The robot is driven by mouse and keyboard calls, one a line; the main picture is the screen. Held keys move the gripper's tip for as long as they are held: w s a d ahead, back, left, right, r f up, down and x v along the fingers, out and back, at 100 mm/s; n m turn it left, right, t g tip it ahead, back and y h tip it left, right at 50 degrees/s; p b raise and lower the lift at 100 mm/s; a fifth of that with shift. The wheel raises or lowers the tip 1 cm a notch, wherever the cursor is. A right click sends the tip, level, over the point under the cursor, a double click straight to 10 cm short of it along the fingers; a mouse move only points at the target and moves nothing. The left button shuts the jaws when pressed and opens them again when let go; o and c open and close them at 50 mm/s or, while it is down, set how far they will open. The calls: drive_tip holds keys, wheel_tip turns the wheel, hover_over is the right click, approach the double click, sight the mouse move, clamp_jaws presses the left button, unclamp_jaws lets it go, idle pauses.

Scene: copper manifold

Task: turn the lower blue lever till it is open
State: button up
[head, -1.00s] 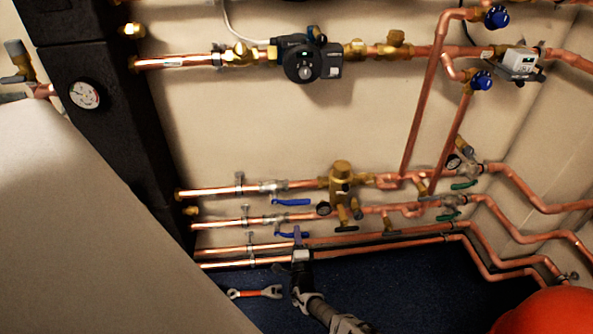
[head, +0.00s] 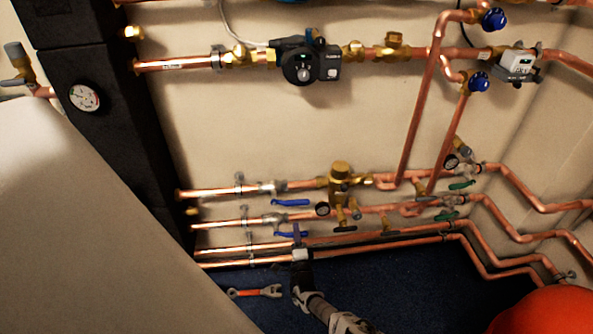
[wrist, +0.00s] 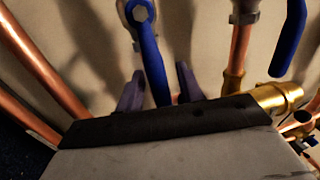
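The lower blue lever (head: 286,234) sits on a valve of the second copper pipe from the top in the lower group. In the head view it lies roughly along the pipe, partly hidden by my gripper (head: 297,234). In the wrist view the blue lever (wrist: 151,62) runs from its valve pivot at the top down between the two fingers of my gripper (wrist: 159,88). The fingers are apart, one on each side of the lever, with narrow gaps visible. The lever's lower end is hidden behind the gripper body.
The upper blue lever (head: 291,203) is just above; another blue handle (wrist: 289,40) shows at right in the wrist view. Copper pipes (head: 225,251) run close below. A brass valve body (head: 340,182) stands to the right. An orange-handled wrench (head: 256,292) lies on the blue floor.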

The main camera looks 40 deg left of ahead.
drive_tip(key=p+v, duration=0.5)
drive_tip(key=v, duration=0.8)
drive_tip(key=shift+s+d, duration=0.25)
drive_tip(key=shift+s, duration=0.05)
drive_tip(key=shift+f, duration=0.15)
